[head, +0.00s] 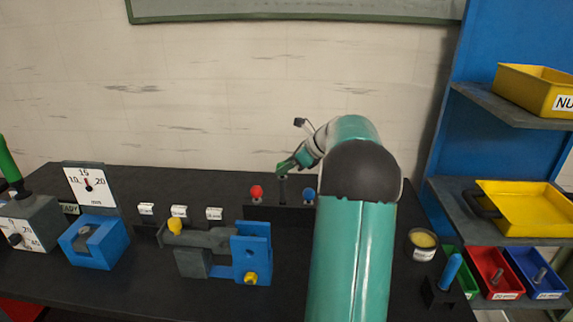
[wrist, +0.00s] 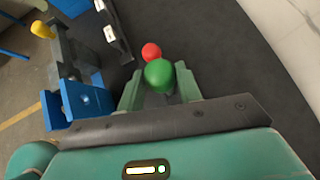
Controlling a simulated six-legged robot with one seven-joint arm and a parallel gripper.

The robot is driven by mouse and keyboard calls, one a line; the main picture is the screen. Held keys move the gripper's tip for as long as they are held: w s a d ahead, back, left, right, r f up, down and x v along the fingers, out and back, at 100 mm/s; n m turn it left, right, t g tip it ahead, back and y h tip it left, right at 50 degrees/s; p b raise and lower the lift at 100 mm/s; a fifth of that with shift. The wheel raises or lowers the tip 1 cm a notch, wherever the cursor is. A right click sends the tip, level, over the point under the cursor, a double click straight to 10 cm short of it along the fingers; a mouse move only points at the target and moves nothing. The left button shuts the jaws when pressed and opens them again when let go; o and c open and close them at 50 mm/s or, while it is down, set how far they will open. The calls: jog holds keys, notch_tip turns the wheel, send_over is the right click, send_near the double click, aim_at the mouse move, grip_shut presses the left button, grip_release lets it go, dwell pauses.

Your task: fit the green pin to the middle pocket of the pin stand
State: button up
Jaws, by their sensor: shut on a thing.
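The green pin's round head (wrist: 159,75) sits between the two fingers of my gripper (wrist: 160,92), which is shut on it. In the head view my gripper (head: 284,168) is above the dark pin stand (head: 275,213), and the pin's grey shank (head: 283,190) points down, about upright. It lines up between the red pin (head: 256,192) and the blue pin (head: 309,194). My gripper stands higher than their heads. I cannot tell whether the shank's tip is in the middle pocket. The red pin also shows in the wrist view (wrist: 152,52), just beyond the green head.
A grey and blue clamp fixture (head: 250,250) with yellow knobs stands front left of the stand. Small white labels (head: 179,211) stand left. A tin (head: 423,242), a blue-handled tool (head: 449,272) and coloured bins (head: 495,270) are at the right. A wall rises behind the table.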

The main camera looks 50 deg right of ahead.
jog(key=shift+f, duration=4.6)
jog(key=o, duration=1.2)
jog(key=shift+o, duration=0.2)
jog(key=v, duration=1.3)
jog(key=shift+s+r, duration=0.3)
jog(key=shift+r, duration=0.05)
jog(key=shift+d, duration=0.1)
